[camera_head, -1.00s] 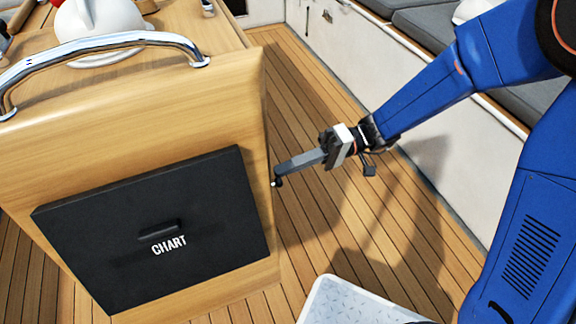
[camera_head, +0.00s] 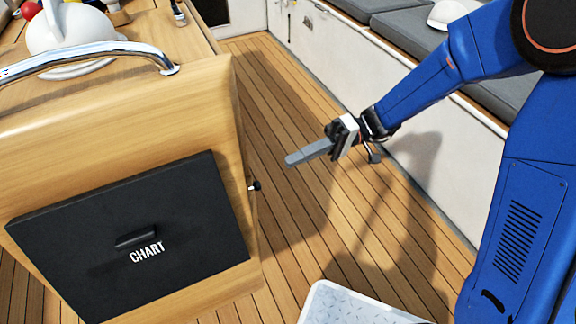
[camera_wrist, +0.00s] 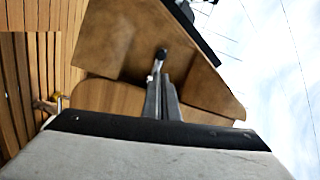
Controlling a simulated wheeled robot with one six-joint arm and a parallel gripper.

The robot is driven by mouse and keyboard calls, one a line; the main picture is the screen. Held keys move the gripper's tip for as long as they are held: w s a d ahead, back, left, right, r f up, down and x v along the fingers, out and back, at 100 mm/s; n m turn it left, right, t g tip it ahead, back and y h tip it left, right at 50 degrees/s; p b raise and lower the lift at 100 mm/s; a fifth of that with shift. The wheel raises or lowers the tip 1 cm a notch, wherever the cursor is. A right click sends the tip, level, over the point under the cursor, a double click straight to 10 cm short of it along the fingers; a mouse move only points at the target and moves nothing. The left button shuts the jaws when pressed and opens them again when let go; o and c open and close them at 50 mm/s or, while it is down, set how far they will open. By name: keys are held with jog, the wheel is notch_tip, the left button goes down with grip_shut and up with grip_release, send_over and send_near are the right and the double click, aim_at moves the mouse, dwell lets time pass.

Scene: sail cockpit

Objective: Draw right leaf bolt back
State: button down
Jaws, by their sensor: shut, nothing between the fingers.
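A small dark knob with a pale end (camera_head: 254,185) sticks out from the right side of the wooden console (camera_head: 150,115); it may be the bolt's handle. In the wrist view, a small dark knob (camera_wrist: 161,54) shows against a wooden panel (camera_wrist: 125,40), just beyond my fingertips. My gripper (camera_head: 291,160) is shut and empty, its grey fingers pointing left towards the console. In the head view, the fingertips appear right of and slightly above the knob, with a visible gap. My gripper also shows in the wrist view (camera_wrist: 163,88). The bolt's body and how far it is drawn cannot be made out.
The console front bears a black CHART panel (camera_head: 130,235) and a chrome rail (camera_head: 90,55). A pale tray (camera_head: 350,303) stands at the bottom. Grey-cushioned benches (camera_head: 425,20) line the right. The plank floor (camera_head: 310,220) between is clear.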

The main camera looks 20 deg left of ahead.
jog(key=shift+v, duration=0.95)
jog(key=s+d+r+m+t+h, duration=0.1)
jog(key=d+t, duration=0.5)
jog(key=d, duration=0.9)
jog(key=s+d+r+m+t+h, duration=0.2)
jog(key=d+m+t+h, duration=0.4)
jog(key=d, duration=0.9)
jog(key=s+d+r+m+t+h, duration=0.2)
jog(key=d+m+t, duration=0.3)
jog(key=d, duration=1)
jog(key=shift+d+r+m+t+h, duration=0.3)
jog(key=shift+r+t+h, duration=0.25)
jog(key=shift+t+h, duration=0.3)
jog(key=shift+w+a, duration=0.1)
